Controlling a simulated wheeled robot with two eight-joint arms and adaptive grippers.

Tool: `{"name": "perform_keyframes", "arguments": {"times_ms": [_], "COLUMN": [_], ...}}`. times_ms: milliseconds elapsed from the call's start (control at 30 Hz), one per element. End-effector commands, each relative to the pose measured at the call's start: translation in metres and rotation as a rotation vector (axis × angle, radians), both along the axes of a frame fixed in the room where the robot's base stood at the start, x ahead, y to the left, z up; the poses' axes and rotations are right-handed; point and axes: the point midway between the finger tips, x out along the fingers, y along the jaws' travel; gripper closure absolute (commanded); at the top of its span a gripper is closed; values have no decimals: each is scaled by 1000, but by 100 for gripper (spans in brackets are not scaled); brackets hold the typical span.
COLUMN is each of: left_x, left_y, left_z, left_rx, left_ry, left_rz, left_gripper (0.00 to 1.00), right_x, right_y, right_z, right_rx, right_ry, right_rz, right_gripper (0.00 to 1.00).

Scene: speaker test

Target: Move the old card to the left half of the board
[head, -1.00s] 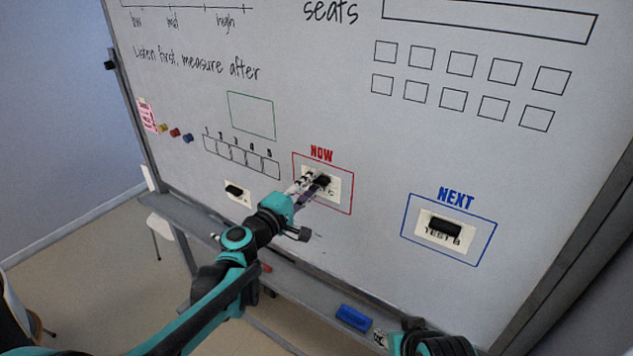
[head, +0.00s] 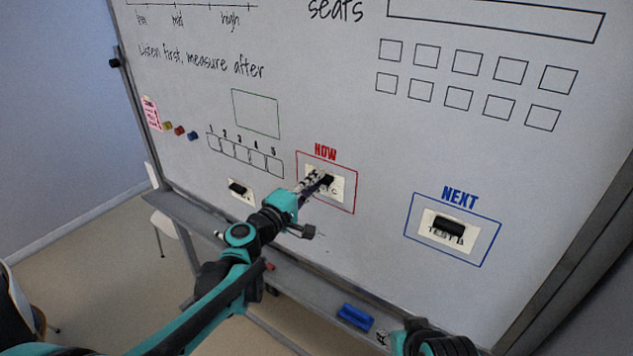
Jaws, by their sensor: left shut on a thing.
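A white card (head: 338,192) with a black grip and partly hidden lettering sits inside the red NOW frame on the whiteboard (head: 340,110). My left gripper (head: 323,182) reaches it from the lower left and is shut on its black grip. The fingers cover part of the card, and the card appears flat at the board. A second white card (head: 429,226) with a black grip, lettered TEST and partly covered, sits in the blue NEXT frame. A smaller card (head: 247,195) with a black grip sits left of the NOW frame. Only part of my right arm shows at the bottom edge.
Yellow, red and blue magnets (head: 179,131) and a pink note (head: 151,113) are at the board's left edge. A blue eraser (head: 355,317) lies on the tray (head: 320,319) below. A white chair (head: 158,228) stands behind at the left. Bare board lies between the two frames.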

Motion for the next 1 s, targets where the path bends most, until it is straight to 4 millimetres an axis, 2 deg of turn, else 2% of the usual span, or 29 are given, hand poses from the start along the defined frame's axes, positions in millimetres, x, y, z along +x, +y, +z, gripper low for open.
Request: {"name": "perform_keyframes", "arguments": {"times_ms": [1000], "left_x": [-26], "left_y": [19], "left_z": [0], "left_rx": [0], "left_ry": [0], "left_rz": [0], "left_gripper": [100], "right_x": [0], "right_y": [0], "right_z": [2], "right_rx": [0], "right_ry": [0], "right_rz": [0], "right_gripper": [60]}}
